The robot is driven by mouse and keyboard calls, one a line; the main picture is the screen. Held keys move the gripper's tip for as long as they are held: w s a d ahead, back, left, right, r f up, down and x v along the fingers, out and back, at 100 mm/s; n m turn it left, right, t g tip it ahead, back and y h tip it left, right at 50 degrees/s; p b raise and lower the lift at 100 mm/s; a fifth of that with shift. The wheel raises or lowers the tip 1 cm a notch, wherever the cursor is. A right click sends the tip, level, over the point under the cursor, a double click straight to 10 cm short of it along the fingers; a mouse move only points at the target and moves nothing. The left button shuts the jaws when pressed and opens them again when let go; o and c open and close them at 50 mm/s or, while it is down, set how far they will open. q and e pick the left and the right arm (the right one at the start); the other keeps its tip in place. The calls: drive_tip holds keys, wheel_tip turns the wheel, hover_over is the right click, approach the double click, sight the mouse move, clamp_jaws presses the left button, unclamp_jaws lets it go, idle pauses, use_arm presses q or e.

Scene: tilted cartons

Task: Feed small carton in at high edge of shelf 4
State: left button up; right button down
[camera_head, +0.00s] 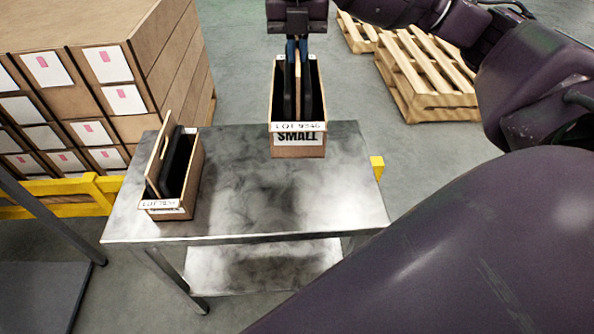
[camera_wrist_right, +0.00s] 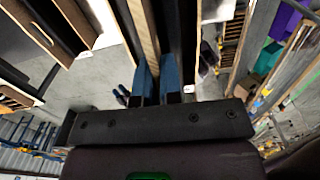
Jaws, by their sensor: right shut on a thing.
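The small carton (camera_head: 297,140) is an open brown box with a label reading SMALL and dark contents split by a brown divider. It is upright over the back edge of the metal table in the head view; I cannot tell whether it touches the table. My right gripper (camera_head: 297,48) comes down from above and is shut on the carton's middle divider. In the right wrist view the blue fingertips (camera_wrist_right: 157,80) close on the brown divider (camera_wrist_right: 143,30) between dark contents. My left gripper is not in view. Shelf 4 cannot be made out.
A second open carton (camera_head: 196,175) with a tilted divider stands on the left of the metal table (camera_head: 270,205). Stacked labelled boxes (camera_head: 100,60) and a yellow rail (camera_head: 60,197) are at left. Wooden pallets (camera_head: 425,75) lie behind. The table's right side is clear.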

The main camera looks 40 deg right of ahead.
use_arm(q)
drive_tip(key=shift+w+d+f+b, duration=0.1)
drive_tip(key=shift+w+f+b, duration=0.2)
drive_tip(key=shift+b, duration=0.35)
use_arm(e)
wheel_tip(320, 180, down, 20)
drive_tip(key=shift+r, duration=0.2)
drive_tip(key=shift+f, duration=0.2)
drive_tip(key=c, duration=1.3)
unclamp_jaws()
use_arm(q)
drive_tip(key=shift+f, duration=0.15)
